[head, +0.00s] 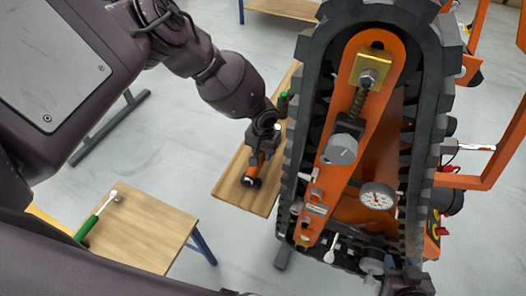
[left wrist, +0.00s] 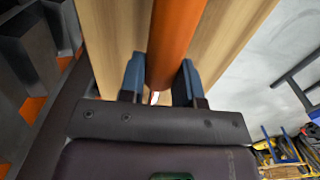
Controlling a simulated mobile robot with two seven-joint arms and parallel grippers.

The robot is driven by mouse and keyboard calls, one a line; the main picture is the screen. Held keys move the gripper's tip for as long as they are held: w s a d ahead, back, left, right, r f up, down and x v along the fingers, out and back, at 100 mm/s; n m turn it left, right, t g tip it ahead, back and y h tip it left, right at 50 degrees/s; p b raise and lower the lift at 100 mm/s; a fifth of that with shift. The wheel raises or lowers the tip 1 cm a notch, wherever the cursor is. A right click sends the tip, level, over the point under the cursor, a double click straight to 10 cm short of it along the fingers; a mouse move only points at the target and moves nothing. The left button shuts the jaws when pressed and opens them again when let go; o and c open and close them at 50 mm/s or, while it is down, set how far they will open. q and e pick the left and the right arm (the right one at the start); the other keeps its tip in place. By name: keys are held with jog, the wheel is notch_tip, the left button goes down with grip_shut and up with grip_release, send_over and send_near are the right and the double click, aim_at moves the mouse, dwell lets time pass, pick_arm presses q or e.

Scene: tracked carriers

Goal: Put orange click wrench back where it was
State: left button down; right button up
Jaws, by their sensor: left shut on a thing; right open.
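The orange click wrench (head: 253,170) is at the wooden bench (head: 230,188) beside the tracked carrier, its dark end pointing toward the bench's near edge. My left gripper (head: 262,143) is shut on it. In the left wrist view the orange handle (left wrist: 174,40) runs between the two blue-grey fingers of my left gripper (left wrist: 160,82), with the bench top behind it. I cannot tell whether the wrench touches the bench top. My right gripper (head: 406,280) shows in part at the lower right, by the carrier's lower end, and is open.
The tracked carrier (head: 345,130), with dark tracks, an orange frame and a dial gauge (head: 377,196), stands close to the right of the bench. A green item (head: 283,98) is farther back on the bench. A green-handled tool (head: 97,215) lies on a small wooden table (head: 140,235) at the left.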

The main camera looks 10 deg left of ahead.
pick_arm(q)
jog(key=c, duration=0.8)
grip_release()
pick_arm(e)
jog(key=shift+s+f, duration=0.1)
jog(key=shift+s, duration=0.15)
pick_arm(q)
jog(key=shift+r, duration=6.05)
pick_arm(e)
jog(key=shift+s+d, duration=0.1)
jog(key=shift+s, duration=0.05)
jog(key=shift+w, duration=0.3)
jog(key=shift+w+r, duration=0.1)
jog(key=shift+r, duration=0.1)
